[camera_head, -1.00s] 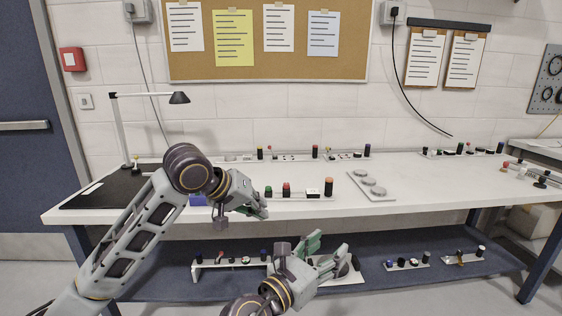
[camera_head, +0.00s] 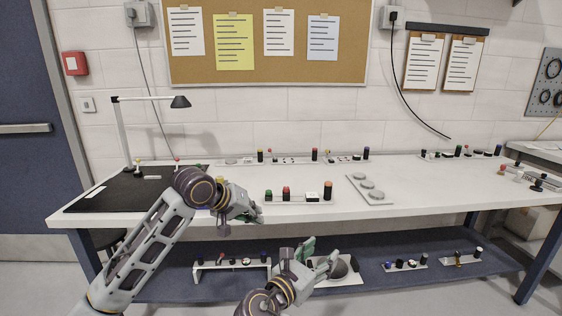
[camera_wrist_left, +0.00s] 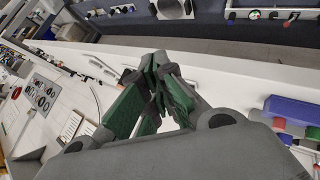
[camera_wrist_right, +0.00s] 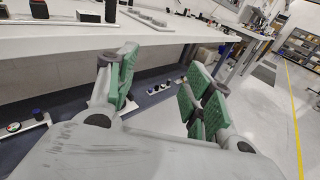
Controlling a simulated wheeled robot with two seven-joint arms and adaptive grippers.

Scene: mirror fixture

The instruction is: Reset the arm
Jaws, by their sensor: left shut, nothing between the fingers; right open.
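My left gripper (camera_head: 250,210) is at the front edge of the white table (camera_head: 430,185), left of the middle. In the left wrist view its green-padded fingers (camera_wrist_left: 158,92) are together with nothing between them. My right gripper (camera_head: 318,255) is lower, in front of the lower shelf and below the tabletop's front edge. In the right wrist view its green fingers (camera_wrist_right: 160,90) are wide apart and empty. Neither gripper holds anything.
A panel with green, red and orange knobs (camera_head: 300,196) lies just right of my left gripper. A plate with round discs (camera_head: 370,188) is farther right. A black mat (camera_head: 120,195) and lamp (camera_head: 180,102) stand at left. The lower shelf (camera_head: 370,285) holds several small panels.

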